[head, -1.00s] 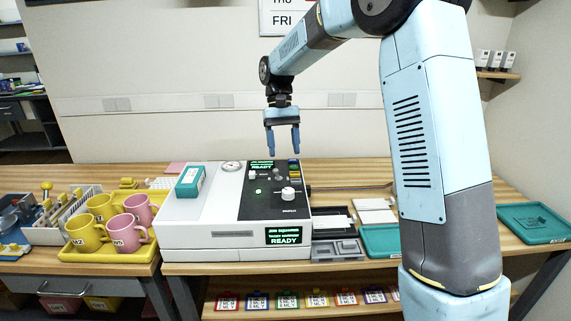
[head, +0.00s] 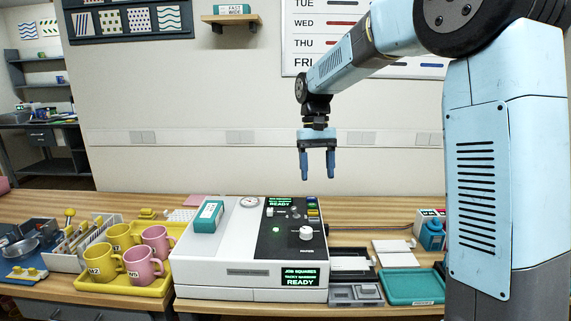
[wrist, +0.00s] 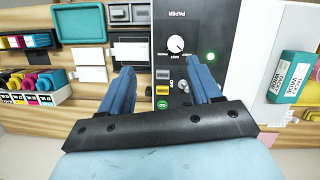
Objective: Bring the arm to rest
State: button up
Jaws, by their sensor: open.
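My gripper (head: 317,163) hangs from the arm in the air above the press, its two blue fingers pointing down, apart and empty. The wrist view looks down past the open fingers (wrist: 170,85) at the press's black control panel, with its dial, switches and a green light. The mug press (head: 240,255) is a white machine on the wooden table, and its two screens read READY. A teal box (head: 208,216) lies on its top left; it also shows in the wrist view (wrist: 291,77). Nothing touches the gripper.
A yellow tray (head: 158,289) with yellow and pink mugs (head: 145,263) stands left of the press. A teal tray (head: 412,287) and white pads (head: 396,254) lie to the right. The air around the gripper is clear; the wall with a calendar (head: 340,35) is behind.

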jog(key=s+d+r+m+t, duration=0.1)
jog(key=s+d+r+t, duration=0.2)
jog(key=s, duration=0.4)
jog(key=s+d+r+t, duration=0.1)
jog(key=s+d+r, duration=0.1)
jog(key=s+d, duration=0.45)
jog(key=s+d+f+t, duration=0.1)
jog(key=s+d+t, duration=0.1)
jog(key=s, duration=0.5)
jog(key=s+d+f+t, duration=0.1)
jog(key=s+d+t, duration=0.1)
jog(key=s, duration=0.4)
jog(key=shift+s+d+f+m+t+y, duration=0.3)
jog(key=shift+s+d+f+m, duration=0.1)
jog(key=shift+d, duration=0.1)
